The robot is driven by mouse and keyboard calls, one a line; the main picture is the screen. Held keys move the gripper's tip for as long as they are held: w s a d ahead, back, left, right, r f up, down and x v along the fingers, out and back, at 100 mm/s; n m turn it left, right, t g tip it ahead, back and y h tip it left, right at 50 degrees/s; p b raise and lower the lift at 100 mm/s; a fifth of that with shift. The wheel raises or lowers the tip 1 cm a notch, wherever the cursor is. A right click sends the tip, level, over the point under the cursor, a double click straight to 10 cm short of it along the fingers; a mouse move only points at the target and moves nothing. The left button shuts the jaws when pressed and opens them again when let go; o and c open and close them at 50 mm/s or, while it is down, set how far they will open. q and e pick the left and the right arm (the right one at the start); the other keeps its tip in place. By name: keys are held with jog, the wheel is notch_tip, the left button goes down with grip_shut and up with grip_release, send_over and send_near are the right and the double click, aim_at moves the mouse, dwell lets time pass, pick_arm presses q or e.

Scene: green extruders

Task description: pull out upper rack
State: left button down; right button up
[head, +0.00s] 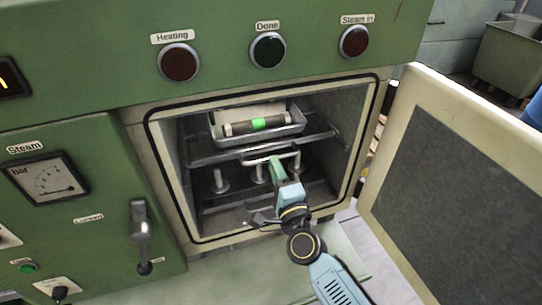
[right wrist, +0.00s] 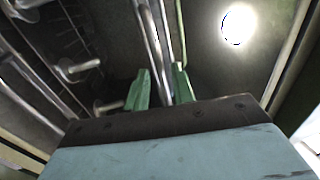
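The upper rack (head: 310,141) is inside the open chamber in the head view. Its bar handle (head: 285,155) sticks out at the front. A metal tray (head: 293,130) rests on the rack, carrying a pale roll-shaped item with a bright green patch (head: 258,124). My right gripper (head: 277,165) is at the handle, in front of the rack. In the right wrist view its two green fingers (right wrist: 160,85) stand apart with a metal bar (right wrist: 152,45) running between them. A small gap seems to show, so I see no firm grip. My left gripper is not in view.
The chamber door (head: 465,185) stands swung open on the right. A lower rack with upright metal posts (head: 220,181) is below the upper rack. A lever (head: 141,235) and a steam gauge (head: 44,179) are on the green panel at left. The chamber walls are close around my gripper.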

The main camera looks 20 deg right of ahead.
jog(key=shift+w+a+r, duration=0.1)
jog(key=shift+w+r, duration=0.05)
jog(key=shift+w, duration=0.75)
jog(key=shift+w+r, duration=0.15)
jog(key=shift+w, duration=0.75)
grip_shut()
